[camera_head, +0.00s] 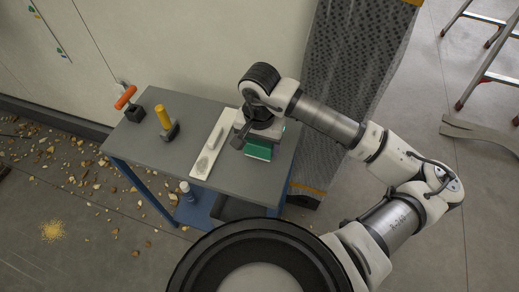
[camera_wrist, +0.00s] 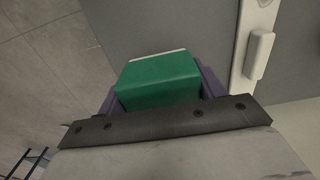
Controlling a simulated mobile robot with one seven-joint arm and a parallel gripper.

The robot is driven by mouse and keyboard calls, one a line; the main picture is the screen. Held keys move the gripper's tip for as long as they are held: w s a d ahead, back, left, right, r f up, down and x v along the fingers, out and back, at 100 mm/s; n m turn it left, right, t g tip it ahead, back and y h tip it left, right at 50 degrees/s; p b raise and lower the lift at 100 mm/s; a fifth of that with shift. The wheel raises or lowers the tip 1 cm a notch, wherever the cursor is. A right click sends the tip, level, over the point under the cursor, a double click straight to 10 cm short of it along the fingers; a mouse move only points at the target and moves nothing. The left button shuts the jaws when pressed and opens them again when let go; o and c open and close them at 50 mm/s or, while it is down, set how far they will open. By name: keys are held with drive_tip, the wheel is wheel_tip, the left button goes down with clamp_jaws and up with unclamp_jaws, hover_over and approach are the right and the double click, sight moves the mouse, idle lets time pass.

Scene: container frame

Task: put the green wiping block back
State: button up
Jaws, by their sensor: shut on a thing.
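The green wiping block (camera_head: 258,150) is under my gripper at the right part of the grey table top (camera_head: 175,150). In the wrist view the green block (camera_wrist: 158,80) sits between the two purple fingers, with a pale strip along its far edge. My gripper (camera_head: 257,142) is shut on the block. I cannot tell whether the block touches the table. A white board (camera_head: 199,168) with a light handle-like piece on it lies just left of the block; it also shows in the wrist view (camera_wrist: 241,78).
A yellow-handled tool (camera_head: 163,117) and an orange-handled tool (camera_head: 126,98) stand on the left of the table. A white-capped bottle (camera_head: 185,187) is on the lower blue shelf. Debris litters the floor at left.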

sight(259, 153)
wheel_tip(259, 153, down, 4)
drive_tip(key=shift+f+p, duration=0.1)
drive_tip(key=shift+p, duration=0.35)
drive_tip(key=o, duration=0.9)
drive_tip(key=shift+o, duration=0.2)
wheel_tip(259, 153, up, 12)
drive_tip(key=b, duration=0.2)
drive_tip(key=shift+b, duration=0.3)
